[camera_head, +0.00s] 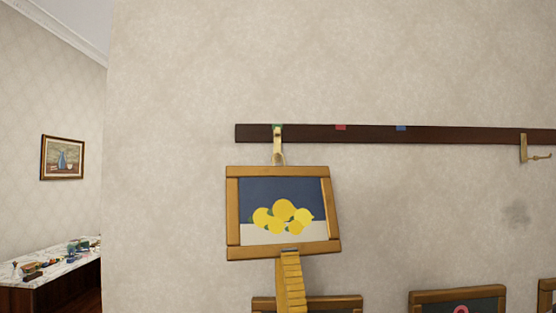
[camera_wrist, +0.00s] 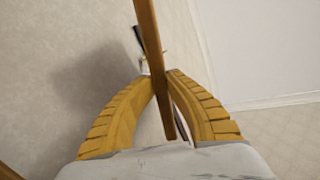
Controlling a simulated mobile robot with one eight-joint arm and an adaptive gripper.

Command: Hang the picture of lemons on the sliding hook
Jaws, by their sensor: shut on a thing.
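The picture of lemons (camera_head: 284,253) has a wooden frame and shows yellow lemons against dark blue and white. It is upright, slightly skewed, just below a brass hook (camera_head: 277,140) at the left of the dark rail. The hook's lower end meets the frame's top edge in the picture; I cannot tell whether it bears the frame. My gripper (camera_head: 291,252) is shut on the bottom edge of the frame. In the wrist view, my yellow ribbed fingers (camera_wrist: 160,78) close on both sides of the wooden frame (camera_wrist: 151,40), seen edge-on.
The dark rail (camera_head: 460,136) carries green, red (camera_head: 341,127) and blue (camera_head: 401,127) marks. Another brass hook (camera_head: 524,148) is at its right. Other framed pictures (camera_head: 458,296) are low on the wall. A marble-topped table (camera_head: 40,268) with small items stands far left.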

